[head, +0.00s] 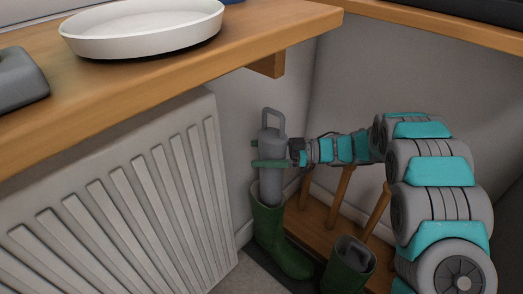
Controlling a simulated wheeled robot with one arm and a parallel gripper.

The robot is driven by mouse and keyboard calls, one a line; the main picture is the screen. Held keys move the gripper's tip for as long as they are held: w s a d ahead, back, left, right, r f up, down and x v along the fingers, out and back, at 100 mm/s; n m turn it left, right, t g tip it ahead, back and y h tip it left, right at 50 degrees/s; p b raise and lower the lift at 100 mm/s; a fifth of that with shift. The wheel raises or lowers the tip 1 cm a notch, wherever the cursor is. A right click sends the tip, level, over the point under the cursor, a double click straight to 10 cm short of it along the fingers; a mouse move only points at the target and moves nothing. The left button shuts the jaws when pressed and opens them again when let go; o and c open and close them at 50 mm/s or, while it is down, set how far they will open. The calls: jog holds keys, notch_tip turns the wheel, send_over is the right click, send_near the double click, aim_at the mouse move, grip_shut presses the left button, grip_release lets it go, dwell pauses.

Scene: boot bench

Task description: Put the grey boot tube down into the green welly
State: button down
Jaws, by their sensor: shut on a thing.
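The grey boot tube (270,188) stands upright with a loop handle at its top. My gripper (260,154) comes from the right and is shut on the tube's upper part, with green fingers on its two sides. The green welly (268,232) stands directly below, between the radiator and the wooden rack, toe pointing right and forward. The tube's lower end is at the welly's mouth and seems to be inside the rim. How deep it sits is hidden.
A second green boot (348,275) with something grey in its mouth stands to the right. A white radiator (120,205) is close on the left. A wooden shelf (250,45) with a white dish (145,28) overhangs above. Wooden pegs (340,196) rise from the rack.

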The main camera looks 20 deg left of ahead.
aim_at(262, 171)
jog(key=shift+f+b, duration=2.2)
jog(key=shift+f, duration=5.8)
grip_release()
jog(key=shift+r+p, duration=1.9)
jog(key=shift+r, duration=2.55)
